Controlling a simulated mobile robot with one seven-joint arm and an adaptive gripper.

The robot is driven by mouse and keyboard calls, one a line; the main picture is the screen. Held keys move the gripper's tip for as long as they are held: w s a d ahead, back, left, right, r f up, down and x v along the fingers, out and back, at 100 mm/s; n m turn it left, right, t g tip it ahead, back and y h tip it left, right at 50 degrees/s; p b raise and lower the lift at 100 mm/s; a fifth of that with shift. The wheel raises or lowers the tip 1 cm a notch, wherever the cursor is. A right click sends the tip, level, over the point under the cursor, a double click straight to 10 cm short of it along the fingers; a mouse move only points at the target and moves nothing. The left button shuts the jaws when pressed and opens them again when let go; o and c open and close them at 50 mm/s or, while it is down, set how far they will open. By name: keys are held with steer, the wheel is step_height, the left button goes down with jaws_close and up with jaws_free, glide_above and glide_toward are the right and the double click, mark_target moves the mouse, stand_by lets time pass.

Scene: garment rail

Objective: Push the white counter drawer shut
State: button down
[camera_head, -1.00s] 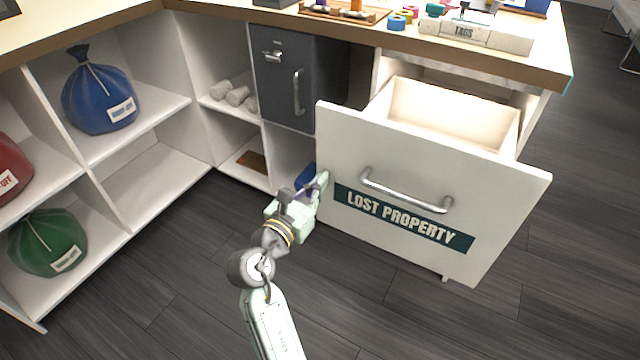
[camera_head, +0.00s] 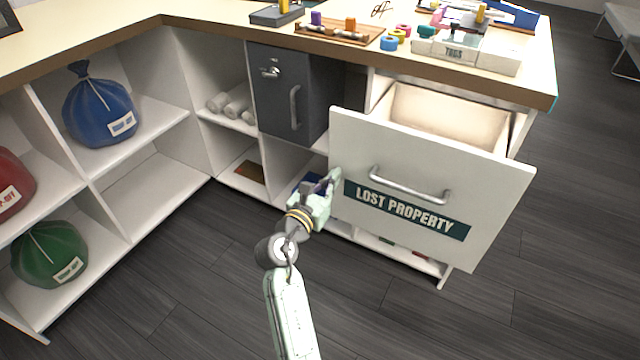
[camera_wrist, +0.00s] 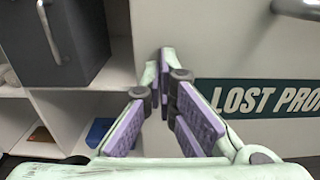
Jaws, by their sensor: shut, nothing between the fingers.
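The white counter drawer (camera_head: 430,155), labelled LOST PROPERTY with a metal bar handle (camera_head: 410,187), stands partly open under the counter. Its lit inside looks empty where it shows. My gripper (camera_head: 335,178) is shut and empty at the left edge of the drawer front, below handle height. In the wrist view my gripper's fingertips (camera_wrist: 164,55) overlap the left edge of the drawer front (camera_wrist: 230,45). They look very close to it, but I cannot tell for sure whether they touch.
A grey locked cabinet (camera_head: 288,92) is left of the drawer. Open shelves hold a blue bag (camera_head: 100,110), a green bag (camera_head: 50,252) and rolled towels (camera_head: 232,102). The counter top carries a TAGS tray (camera_head: 465,55) and small items. Dark floor (camera_head: 420,310) in front is clear.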

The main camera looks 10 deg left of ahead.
steer(key=p+x, duration=0.2)
steer(key=x, duration=2)
steer(key=shift+w+f, duration=0.1)
steer(key=shift+w, duration=0.05)
steer(key=shift+w+d, duration=0.25)
steer(key=shift+w, duration=0.45)
steer(key=shift+r, duration=0.3)
